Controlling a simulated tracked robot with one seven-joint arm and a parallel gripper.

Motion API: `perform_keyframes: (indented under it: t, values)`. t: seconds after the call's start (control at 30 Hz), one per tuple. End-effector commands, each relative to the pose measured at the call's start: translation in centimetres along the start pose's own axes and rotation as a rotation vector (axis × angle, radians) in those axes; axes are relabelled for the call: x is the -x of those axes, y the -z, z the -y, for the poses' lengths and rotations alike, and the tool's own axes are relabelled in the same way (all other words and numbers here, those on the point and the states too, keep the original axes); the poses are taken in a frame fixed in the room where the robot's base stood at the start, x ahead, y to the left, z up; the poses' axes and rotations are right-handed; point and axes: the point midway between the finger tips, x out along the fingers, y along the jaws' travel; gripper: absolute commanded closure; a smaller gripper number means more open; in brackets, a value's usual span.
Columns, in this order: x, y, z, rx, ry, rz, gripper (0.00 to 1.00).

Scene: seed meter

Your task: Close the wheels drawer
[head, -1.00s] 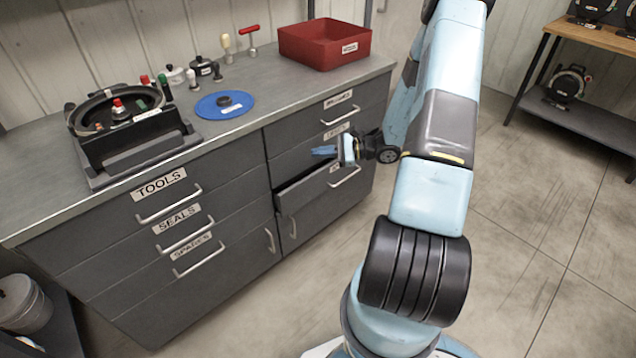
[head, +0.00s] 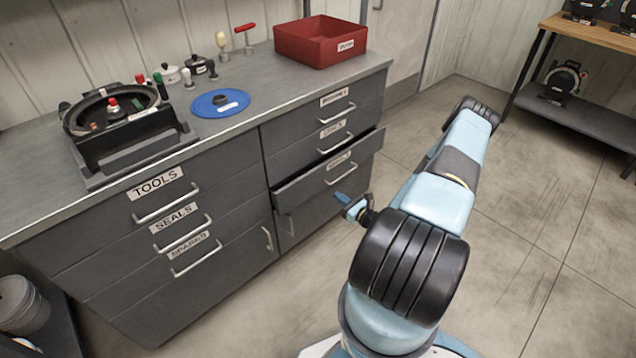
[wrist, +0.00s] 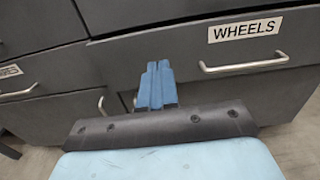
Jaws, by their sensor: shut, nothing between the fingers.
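The wheels drawer (head: 312,190) is the lowest drawer in the right-hand column of the bench and stands partly open, its front out from the cabinet. Its label and bar handle (wrist: 245,66) show at the right in the wrist view. My gripper (head: 343,197) is in front of and below the drawer front, by the cabinet's lower right. In the wrist view my gripper's blue fingers (wrist: 157,82) are together, pointing toward the drawer's lower front, left of the handle. I cannot tell whether they touch it. The inside of the drawer is mostly hidden.
Drawers marked tools, seals and spares (head: 180,245) are shut at the left, and two shut drawers lie above the wheels drawer. A red bin (head: 320,42), a blue disc (head: 220,103) and a black device (head: 125,125) stand on the worktop.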

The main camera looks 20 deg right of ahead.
Motion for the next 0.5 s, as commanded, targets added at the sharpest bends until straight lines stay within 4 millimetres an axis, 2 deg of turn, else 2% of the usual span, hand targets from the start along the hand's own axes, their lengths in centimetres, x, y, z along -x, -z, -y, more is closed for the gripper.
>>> perform_keyframes:
  t: [0.17, 0.5]
  values:
    - [-1.3, 0.1, 0.0, -0.001, 0.003, 0.001, 1.00]
    - [-7.0, 0.1, 0.0, -0.001, 0.002, 0.001, 1.00]
